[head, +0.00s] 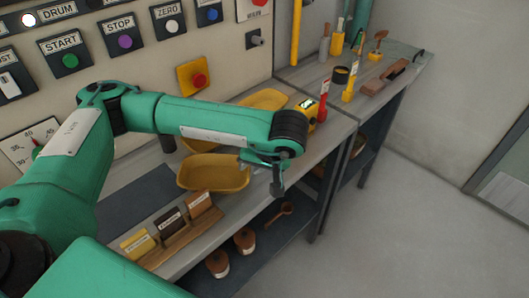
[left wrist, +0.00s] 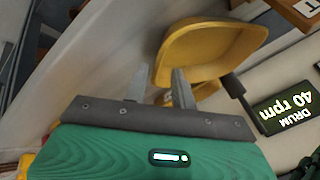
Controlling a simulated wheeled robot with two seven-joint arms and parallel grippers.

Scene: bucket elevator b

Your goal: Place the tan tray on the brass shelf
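Mustard-yellow, tray-like pans stand on the grey bench: a near one (head: 213,173), one partly behind my arm (head: 200,146) and one farther back (head: 265,98). I cannot tell which is the tan tray, and I cannot make out a brass shelf for certain. My left gripper (head: 277,186) points down just right of the near pan. In the left wrist view its two fingers (left wrist: 161,78) are apart, with a yellow pan (left wrist: 208,45) beyond them, one finger overlapping its edge. I see nothing gripped. My right gripper is not in view.
A panel with labelled buttons (head: 70,60) rises behind the bench. A rack with small labelled cards (head: 170,222) is at the front. A yellow-black device (head: 307,112) and a red-handled tool (head: 323,106) stand right. A lower shelf (head: 262,262) holds wooden tools. Floor at right is clear.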

